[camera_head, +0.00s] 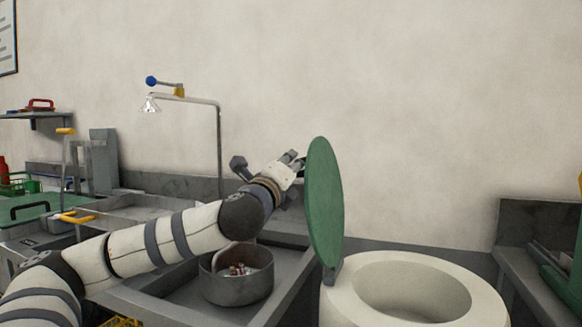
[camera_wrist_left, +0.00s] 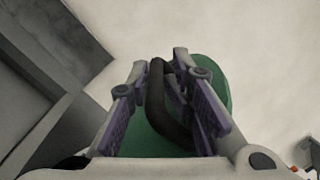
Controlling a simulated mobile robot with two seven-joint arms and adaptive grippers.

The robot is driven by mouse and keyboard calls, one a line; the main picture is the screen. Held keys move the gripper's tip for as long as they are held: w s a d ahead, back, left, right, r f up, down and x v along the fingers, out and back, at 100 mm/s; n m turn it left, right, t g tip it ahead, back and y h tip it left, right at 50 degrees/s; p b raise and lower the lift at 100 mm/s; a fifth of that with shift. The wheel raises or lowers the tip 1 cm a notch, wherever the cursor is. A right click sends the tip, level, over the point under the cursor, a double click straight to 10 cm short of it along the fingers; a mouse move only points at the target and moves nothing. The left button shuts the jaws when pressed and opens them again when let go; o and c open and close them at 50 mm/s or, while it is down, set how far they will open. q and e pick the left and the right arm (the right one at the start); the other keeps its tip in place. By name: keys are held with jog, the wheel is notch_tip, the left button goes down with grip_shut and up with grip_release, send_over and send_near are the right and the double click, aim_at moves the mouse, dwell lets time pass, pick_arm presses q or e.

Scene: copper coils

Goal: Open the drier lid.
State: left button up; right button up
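The drier lid (camera_head: 325,203) is a green disc standing nearly upright at the left edge of the white drier (camera_head: 345,300), whose round opening shows uncovered. My left gripper (camera_head: 296,162) is at the left side of the lid. In the left wrist view my left gripper (camera_wrist_left: 161,70) has its fingers apart on either side of the handle; a gap shows on the left. My right gripper is not in view.
A dark round pot (camera_head: 237,285) with small copper-coloured pieces stands in the grey sink below my left arm. A shower pipe (camera_head: 219,140) rises behind. A grey counter (camera_head: 540,235) stands right of the drier. The space above the drier opening is clear.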

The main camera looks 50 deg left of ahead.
pick_arm(q)
jog(key=shift+o, duration=1.4)
jog(key=shift+w+d+f+h, duration=0.1)
jog(key=shift+f+h, duration=0.05)
jog(key=shift+f, duration=0.25)
jog(key=shift+w+d+f+h, duration=0.1)
jog(key=shift+f+h, duration=0.05)
jog(key=shift+f, duration=0.2)
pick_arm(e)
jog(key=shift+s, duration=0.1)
pick_arm(q)
jog(key=shift+s+d+f, duration=0.1)
jog(key=shift+s+d, duration=0.05)
jog(key=shift+s, duration=0.1)
jog(key=r+v, duration=0.1)
jog(key=v, duration=0.6)
jog(key=shift+f, duration=0.2)
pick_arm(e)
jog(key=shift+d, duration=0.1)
